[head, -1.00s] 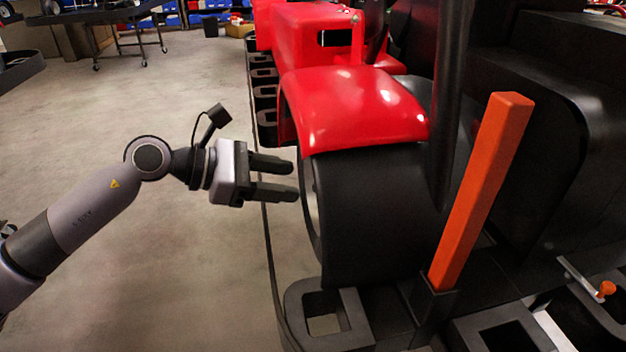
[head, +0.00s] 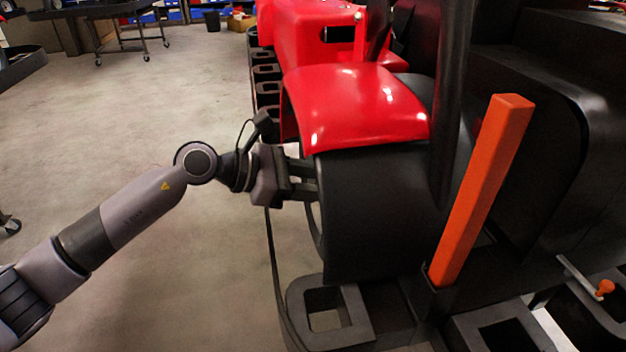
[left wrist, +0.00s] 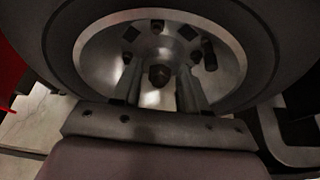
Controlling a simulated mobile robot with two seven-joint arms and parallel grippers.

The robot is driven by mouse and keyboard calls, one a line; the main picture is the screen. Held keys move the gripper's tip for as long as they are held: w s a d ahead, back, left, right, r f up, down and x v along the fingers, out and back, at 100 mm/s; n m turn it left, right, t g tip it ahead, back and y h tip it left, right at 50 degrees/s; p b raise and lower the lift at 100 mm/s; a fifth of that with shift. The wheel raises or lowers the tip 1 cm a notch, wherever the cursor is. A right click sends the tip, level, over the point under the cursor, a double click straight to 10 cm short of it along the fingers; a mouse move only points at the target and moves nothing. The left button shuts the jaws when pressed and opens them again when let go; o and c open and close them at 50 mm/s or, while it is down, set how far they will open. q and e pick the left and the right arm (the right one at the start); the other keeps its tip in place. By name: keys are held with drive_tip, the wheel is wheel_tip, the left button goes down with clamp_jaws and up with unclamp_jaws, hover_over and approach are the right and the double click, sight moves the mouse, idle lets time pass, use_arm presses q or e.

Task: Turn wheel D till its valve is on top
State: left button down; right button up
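The wheel, a wide black tyre (head: 385,215) with a silver rim, stands under a red fender on the kart; no letter shows on it. The left wrist view shows its rim (left wrist: 95,50) face-on, with a central nut (left wrist: 159,74) and several dark nuts around it. A short dark stub (left wrist: 209,52), possibly the valve, sits at the upper right of the rim. My left gripper (head: 312,181) reaches into the wheel's outer face. Its fingers (left wrist: 159,85) are apart, either side of the central nut in the picture; I cannot tell whether they touch anything. My right gripper is out of view.
The red fender (head: 350,105) overhangs the tyre. An orange post (head: 480,190) stands in a black socket to the right. A black stand frame (head: 358,318) lies below the wheel.

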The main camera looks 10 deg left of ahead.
use_arm(q)
drive_tip(key=shift+w+n+g, duration=0.15)
drive_tip(key=shift+n+g, duration=0.55)
drive_tip(key=shift+n, duration=0.3)
drive_tip(key=n, duration=0.1)
drive_tip(key=n+g+h, duration=0.1)
drive_tip(key=shift+w+a+n+g, duration=0.1)
drive_tip(key=shift+w+n+g, duration=0.1)
drive_tip(key=shift+n+g, duration=0.1)
drive_tip(key=n, duration=0.1)
drive_tip(key=n+g+h+b, duration=0.1)
drive_tip(key=shift+w+f+n+g, duration=0.15)
drive_tip(key=shift+n+g, duration=0.15)
drive_tip(key=shift+n, duration=0.1)
drive_tip(key=shift+n+g+h, duration=0.3)
drive_tip(key=shift+n+g, duration=0.1)
drive_tip(key=shift+n, duration=0.2)
drive_tip(key=shift+b, duration=0.3)
drive_tip(key=c, duration=0.9)
unclamp_jaws()
drive_tip(key=shift+c, duration=0.2)
drive_tip(key=shift+a, duration=0.1)
